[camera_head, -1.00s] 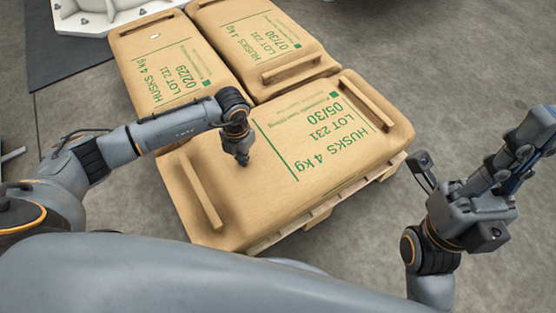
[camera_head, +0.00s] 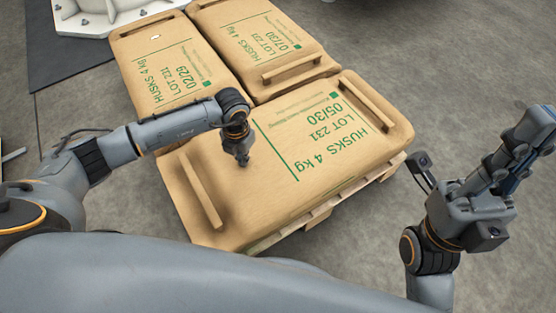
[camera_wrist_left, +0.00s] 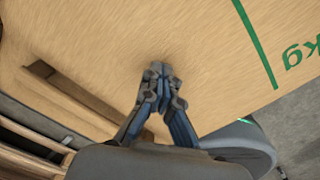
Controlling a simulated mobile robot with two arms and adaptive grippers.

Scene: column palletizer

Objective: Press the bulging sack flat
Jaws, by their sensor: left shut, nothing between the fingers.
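The near sack (camera_head: 300,205), tan with green print reading "HUSKS 4 kg LOT 231 05/30", lies on the pallet in the head view. Its top looks gently rounded. My left gripper (camera_head: 243,162) points down at its upper face, left of the green line. The fingers are closed together and empty, with the tips at or just above the surface; contact is hard to tell. In the left wrist view the closed fingertips (camera_wrist_left: 160,70) are over the tan sack surface (camera_wrist_left: 120,30). My right gripper (camera_head: 525,130) is raised off to the right, away from the sacks.
Two more tan sacks lie behind, one marked 02/29 (camera_head: 150,45) and one marked 07/30 (camera_head: 235,20). The wooden pallet (camera_head: 320,215) shows below the near sack. A white base (camera_head: 95,22) stands on a dark mat at back left. Grey floor is clear at right.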

